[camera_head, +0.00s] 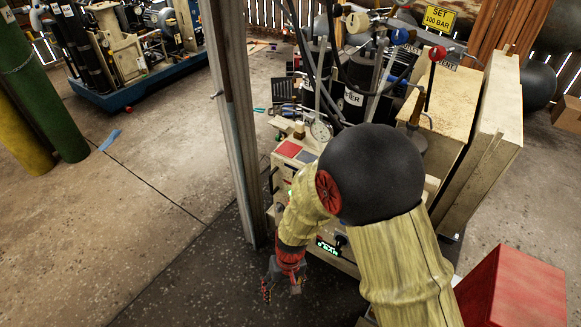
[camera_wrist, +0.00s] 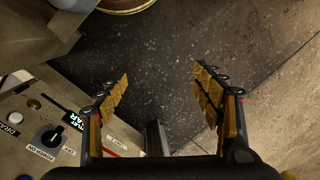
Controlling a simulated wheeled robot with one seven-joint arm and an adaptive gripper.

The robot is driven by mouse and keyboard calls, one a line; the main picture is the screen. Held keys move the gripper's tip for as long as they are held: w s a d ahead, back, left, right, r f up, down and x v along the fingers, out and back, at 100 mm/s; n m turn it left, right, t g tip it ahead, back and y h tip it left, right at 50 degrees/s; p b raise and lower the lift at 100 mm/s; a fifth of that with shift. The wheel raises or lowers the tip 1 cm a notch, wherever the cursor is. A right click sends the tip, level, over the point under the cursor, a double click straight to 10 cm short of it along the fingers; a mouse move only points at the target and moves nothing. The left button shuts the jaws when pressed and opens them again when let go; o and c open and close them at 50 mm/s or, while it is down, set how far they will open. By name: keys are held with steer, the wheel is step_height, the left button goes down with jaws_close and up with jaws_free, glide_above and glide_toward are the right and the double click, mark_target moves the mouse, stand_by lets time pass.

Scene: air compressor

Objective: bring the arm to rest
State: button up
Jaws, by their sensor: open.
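My gripper (camera_head: 282,287) hangs at the end of my arm in the head view, in front of the compressor's lower front and above the dark floor mat. In the wrist view my gripper (camera_wrist: 166,105) shows two fingers with ochre pads spread wide apart. The compressor's control panel (camera_wrist: 45,125), with a black knob (camera_wrist: 50,135) and labels, lies left of the fingers. My arm hides part of the compressor (camera_head: 290,165) in the head view.
A metal post (camera_head: 236,130) stands left of the compressor. A red box (camera_head: 515,290) is at the lower right. Green and yellow cylinders (camera_head: 40,100) and another machine on a blue base (camera_head: 140,90) stand at the left. The concrete floor (camera_head: 150,170) between is mostly clear.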

steer(key=s+d+r+m+t+p, duration=0.1)
steer(key=s+d+r+t, duration=0.1)
steer(key=d+r, duration=0.5)
steer(key=s+d+r+m+t+p, duration=0.1)
steer(key=d+r, duration=0.6)
steer(key=r, duration=1.3)
steer(key=s+d+r+m+t+h+p, duration=0.1)
steer(key=s+d+r+t, duration=0.3)
steer(key=r, duration=0.9)
steer(key=s+d, duration=0.1)
steer(key=d, duration=0.2)
steer(key=shift+r, duration=0.25)
steer(key=shift+s, duration=0.1)
steer(key=shift+c, duration=0.5)
